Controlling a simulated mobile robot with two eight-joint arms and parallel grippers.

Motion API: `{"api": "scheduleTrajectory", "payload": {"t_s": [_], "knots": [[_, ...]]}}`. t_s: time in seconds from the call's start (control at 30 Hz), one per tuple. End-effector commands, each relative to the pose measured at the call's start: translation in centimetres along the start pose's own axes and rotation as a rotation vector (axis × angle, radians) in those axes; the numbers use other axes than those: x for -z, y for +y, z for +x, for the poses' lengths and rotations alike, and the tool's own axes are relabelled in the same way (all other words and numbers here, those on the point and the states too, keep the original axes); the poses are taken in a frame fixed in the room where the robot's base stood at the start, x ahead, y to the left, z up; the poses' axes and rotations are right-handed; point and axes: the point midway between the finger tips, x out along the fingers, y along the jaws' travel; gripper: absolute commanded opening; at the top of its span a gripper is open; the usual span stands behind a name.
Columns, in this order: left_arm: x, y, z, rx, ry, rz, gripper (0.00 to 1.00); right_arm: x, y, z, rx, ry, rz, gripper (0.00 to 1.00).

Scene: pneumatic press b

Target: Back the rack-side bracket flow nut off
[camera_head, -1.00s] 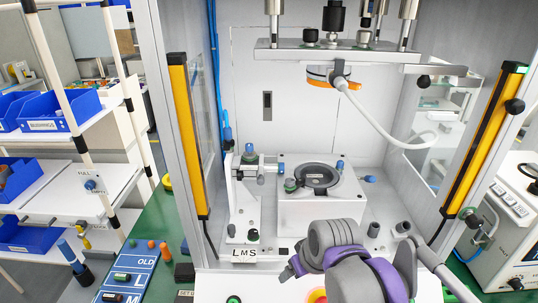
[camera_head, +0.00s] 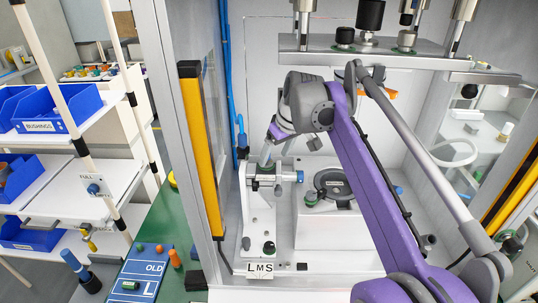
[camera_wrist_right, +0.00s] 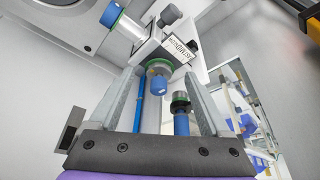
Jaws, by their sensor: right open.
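The white upright bracket (camera_head: 258,215) stands on the rack side of the press bay. A blue fitting (camera_head: 299,176) sticks out at its right side. My right gripper (camera_head: 267,153) is tilted down at the bracket's top, and my own arm partly hides it. In the right wrist view the right gripper (camera_wrist_right: 166,95) is open. Between its fingers shows a blue knob with a green ring (camera_wrist_right: 159,84), apparently unclamped. A second blue-capped fitting (camera_wrist_right: 181,122) appears near the right finger. My left gripper is not in view.
A press plate (camera_head: 400,57) hangs above. A white block with a dark round fixture (camera_head: 337,183) stands right of the bracket. A yellow-black post (camera_head: 199,140) borders the bay on the left. The rack with blue bins (camera_head: 45,110) is farther left.

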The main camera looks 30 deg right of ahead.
Motion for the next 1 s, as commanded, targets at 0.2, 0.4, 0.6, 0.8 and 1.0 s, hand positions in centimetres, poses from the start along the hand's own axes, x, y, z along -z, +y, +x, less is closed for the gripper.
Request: {"api": "scheduleTrajectory", "payload": {"t_s": [0.2,0.4,0.6,0.8,1.0], "knots": [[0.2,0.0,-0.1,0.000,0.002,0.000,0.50,1.6,0.0,2.4,0.001,0.000,0.001,0.81],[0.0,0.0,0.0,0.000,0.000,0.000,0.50,1.6,0.0,3.6,0.000,0.000,0.002,0.81],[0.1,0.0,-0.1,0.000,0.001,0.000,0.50,1.6,0.0,3.7,0.000,0.001,0.001,0.81],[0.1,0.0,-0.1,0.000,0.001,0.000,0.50,1.6,0.0,3.7,0.000,0.001,0.001,0.56],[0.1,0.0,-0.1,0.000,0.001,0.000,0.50,1.6,0.0,3.6,0.000,0.000,0.001,0.20]]}}
